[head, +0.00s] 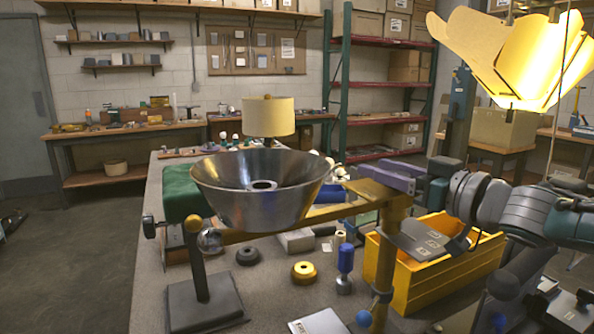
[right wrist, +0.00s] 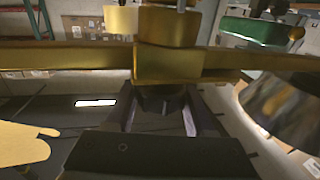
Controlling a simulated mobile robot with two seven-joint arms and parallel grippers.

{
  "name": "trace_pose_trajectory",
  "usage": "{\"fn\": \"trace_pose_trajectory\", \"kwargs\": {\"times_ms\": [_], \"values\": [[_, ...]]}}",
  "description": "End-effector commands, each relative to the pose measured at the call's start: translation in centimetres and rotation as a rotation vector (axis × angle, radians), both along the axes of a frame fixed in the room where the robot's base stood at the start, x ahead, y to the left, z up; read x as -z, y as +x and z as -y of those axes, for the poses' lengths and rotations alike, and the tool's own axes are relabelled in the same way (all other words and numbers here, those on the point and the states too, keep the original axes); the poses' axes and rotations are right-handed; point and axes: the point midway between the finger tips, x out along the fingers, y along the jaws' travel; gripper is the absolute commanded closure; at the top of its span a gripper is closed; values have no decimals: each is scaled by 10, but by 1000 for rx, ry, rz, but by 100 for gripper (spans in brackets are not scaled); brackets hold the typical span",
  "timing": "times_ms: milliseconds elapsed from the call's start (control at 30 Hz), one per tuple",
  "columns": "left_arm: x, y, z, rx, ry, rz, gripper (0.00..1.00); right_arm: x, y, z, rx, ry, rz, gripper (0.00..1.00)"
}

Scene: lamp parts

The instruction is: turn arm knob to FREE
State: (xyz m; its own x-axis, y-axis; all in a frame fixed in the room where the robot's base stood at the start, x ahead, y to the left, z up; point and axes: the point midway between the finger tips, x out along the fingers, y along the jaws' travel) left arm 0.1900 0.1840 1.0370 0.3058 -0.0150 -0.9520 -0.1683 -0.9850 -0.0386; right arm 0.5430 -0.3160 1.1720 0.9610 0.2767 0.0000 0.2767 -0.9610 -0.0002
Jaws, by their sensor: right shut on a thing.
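The lamp has a brass post (head: 385,260) with a long brass arm (head: 290,224) running left from its top. The brass arm also crosses the right wrist view (right wrist: 70,56), with a square brass block (right wrist: 168,64) at its middle. Below that block a dark knob (right wrist: 160,97) sits between the fingers of my right gripper (right wrist: 160,108). The gripper is shut on it, and its fingers partly hide it. No FREE mark is readable. My left gripper is not in view.
A steel bowl shade (head: 262,190) stands over the brass arm. A yellow bin (head: 450,285) is right of the post. A lit yellow shade (head: 515,55) hangs upper right.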

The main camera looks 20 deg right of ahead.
Motion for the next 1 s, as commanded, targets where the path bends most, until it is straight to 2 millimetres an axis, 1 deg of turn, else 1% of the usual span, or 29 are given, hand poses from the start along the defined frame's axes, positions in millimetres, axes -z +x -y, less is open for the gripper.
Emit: {"fn": "trace_pose_trajectory", "kwargs": {"times_ms": [433,467,700,1000], "values": [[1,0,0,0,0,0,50,-1,0,0,-10,1,1,100],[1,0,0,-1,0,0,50,-1,0,0,-9,1,1,43],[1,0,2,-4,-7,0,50,0,0,0,-9,0,0,17],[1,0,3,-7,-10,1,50,0,0,-1,-9,0,0,17]]}}
